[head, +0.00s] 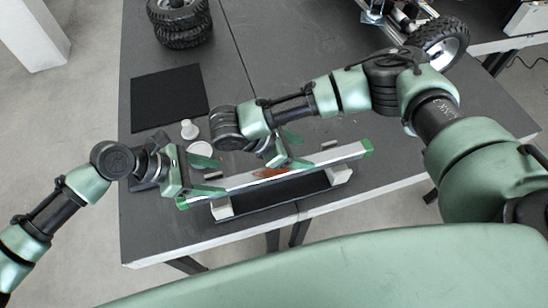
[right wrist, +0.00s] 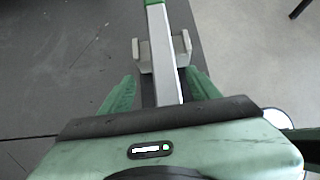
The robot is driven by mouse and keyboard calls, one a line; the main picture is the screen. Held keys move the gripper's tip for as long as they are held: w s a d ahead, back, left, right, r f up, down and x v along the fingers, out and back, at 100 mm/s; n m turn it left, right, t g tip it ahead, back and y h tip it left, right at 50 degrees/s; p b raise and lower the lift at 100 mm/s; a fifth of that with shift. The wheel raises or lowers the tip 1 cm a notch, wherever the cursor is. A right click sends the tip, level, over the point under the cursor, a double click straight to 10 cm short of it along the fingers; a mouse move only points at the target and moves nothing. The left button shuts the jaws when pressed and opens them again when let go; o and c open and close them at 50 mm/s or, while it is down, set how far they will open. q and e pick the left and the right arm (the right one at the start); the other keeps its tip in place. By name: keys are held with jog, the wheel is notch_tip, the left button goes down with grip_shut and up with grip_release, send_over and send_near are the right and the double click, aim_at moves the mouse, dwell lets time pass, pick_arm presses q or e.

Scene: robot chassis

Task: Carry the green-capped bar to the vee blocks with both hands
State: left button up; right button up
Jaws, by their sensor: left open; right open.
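The long pale bar (head: 325,158) has a green cap (head: 368,148) at each end. It lies across two light grey vee blocks, a left one (head: 223,209) and a right one (head: 340,174). In the right wrist view the bar (right wrist: 163,45) passes between the uprights of a vee block (right wrist: 145,60); whether it touches the bottom is hidden. My left gripper (head: 207,176) is open at the bar's left end. My right gripper (head: 294,150) is open near mid-bar. In its wrist view its fingers (right wrist: 162,92) stand apart on either side of the bar.
A dark strip (head: 275,197) lies under the bar near the table's front edge. The table's back middle is clear.

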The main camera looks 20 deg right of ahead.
aim_at(235, 182)
pick_arm(q)
jog(key=shift+s+r, duration=0.2)
jog(key=shift+s, duration=0.2)
pick_arm(e)
jog(key=shift+s+r, duration=0.2)
jog(key=shift+s, duration=0.25)
pick_arm(q)
jog(key=shift+d+f, duration=0.1)
pick_arm(e)
jog(key=shift+f, duration=0.1)
pick_arm(q)
jog(key=x, duration=0.6)
jog(key=shift+w+d+f, duration=0.1)
jog(key=shift+d+f, duration=0.1)
jog(key=shift+d, duration=0.05)
pick_arm(e)
jog(key=x, duration=0.7)
pick_arm(q)
jog(key=shift+d+f, duration=0.3)
jog(key=shift+f, duration=0.15)
pick_arm(e)
jog(key=shift+w+d+f, duration=0.15)
jog(key=shift+d+f, duration=0.15)
jog(key=shift+d, duration=0.05)
pick_arm(q)
grip_shut()
pick_arm(e)
grip_shut()
